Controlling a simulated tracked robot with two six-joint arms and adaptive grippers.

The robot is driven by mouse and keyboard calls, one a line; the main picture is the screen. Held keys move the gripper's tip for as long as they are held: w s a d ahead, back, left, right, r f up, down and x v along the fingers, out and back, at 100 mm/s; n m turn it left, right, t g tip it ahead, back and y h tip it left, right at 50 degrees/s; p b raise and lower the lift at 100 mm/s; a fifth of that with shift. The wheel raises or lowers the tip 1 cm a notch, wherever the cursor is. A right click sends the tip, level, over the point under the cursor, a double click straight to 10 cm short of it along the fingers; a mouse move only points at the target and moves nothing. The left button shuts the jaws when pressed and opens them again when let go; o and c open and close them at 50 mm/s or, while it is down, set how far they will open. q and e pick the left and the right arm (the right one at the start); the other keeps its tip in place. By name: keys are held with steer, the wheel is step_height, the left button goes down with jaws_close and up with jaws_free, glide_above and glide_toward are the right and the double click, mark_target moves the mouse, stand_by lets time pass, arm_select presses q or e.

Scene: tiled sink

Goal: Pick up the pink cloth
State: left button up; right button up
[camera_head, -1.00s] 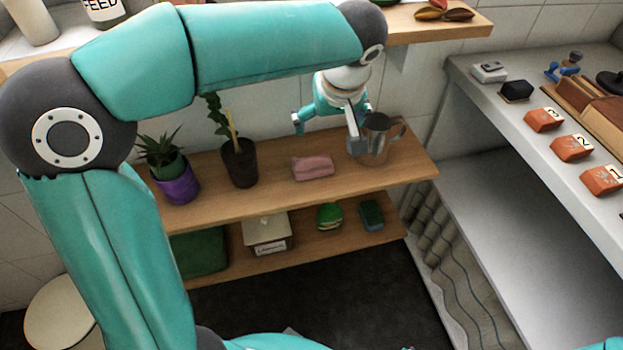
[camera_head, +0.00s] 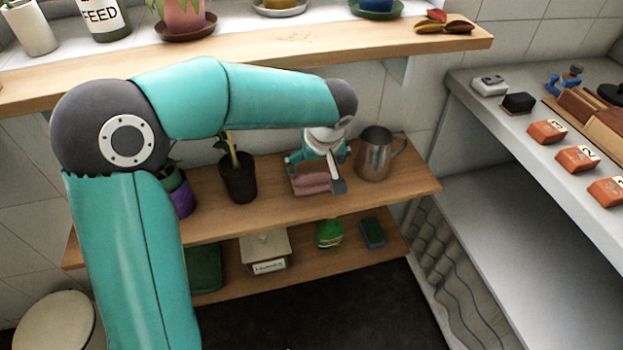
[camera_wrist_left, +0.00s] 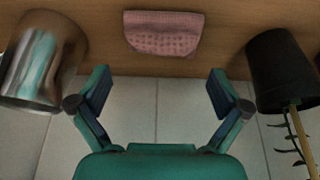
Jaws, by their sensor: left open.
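The pink cloth (camera_head: 311,182) lies folded on the upper wooden shelf, between a dark plant pot and a metal pitcher. In the left wrist view the cloth (camera_wrist_left: 163,33) lies beyond the fingertips, roughly midway across the gap between them. My left gripper (camera_head: 317,177) is over the cloth in the head view, its fingers spread to either side. In the left wrist view the left gripper (camera_wrist_left: 157,88) is open and empty, with clear space between it and the cloth. My right gripper is not in view.
The metal pitcher (camera_head: 375,156) stands right of the cloth, and the dark plant pot (camera_head: 239,184) stands left. A purple pot (camera_head: 183,198) is farther left. A higher shelf (camera_head: 270,45) runs above. The lower shelf holds a green item (camera_head: 330,236) and a box (camera_head: 264,250).

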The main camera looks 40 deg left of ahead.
mark_target(314, 171)
arm_select(q)
steer(key=x, duration=0.3)
steer(key=shift+a+f, duration=0.1)
steer(key=shift+f, duration=0.3)
steer(key=c, duration=0.6)
steer(key=shift+r, duration=0.15)
